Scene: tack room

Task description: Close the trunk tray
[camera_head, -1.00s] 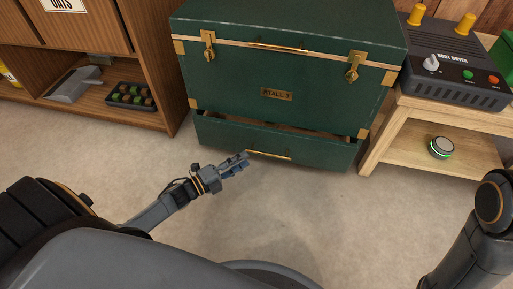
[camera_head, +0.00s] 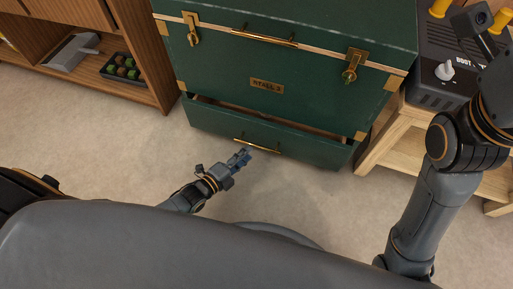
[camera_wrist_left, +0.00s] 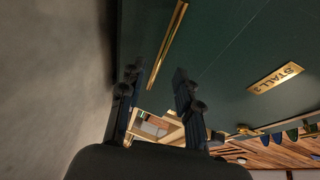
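The trunk (camera_head: 225,75) is dark green with brass corners and latches. Its low tray (camera_head: 300,146) stands partly pulled out, with a dark gap along its top edge. The tray's brass handle (camera_head: 256,146) is on its front. My left gripper (camera_head: 242,156) is just in front of the handle's left part, at about its height. In the left wrist view my left gripper (camera_wrist_left: 156,88) has its fingers apart with nothing between them. A brass handle (camera_wrist_left: 168,45) lies ahead of them. My right arm is raised at the right; its fingers do not show.
A wooden cabinet (camera_head: 138,50) with a tray of small blocks (camera_head: 122,67) stands left of the trunk. A low wooden bench (camera_head: 385,140) carrying a dark device (camera_head: 430,92) stands at the right. The floor in front of the trunk is clear.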

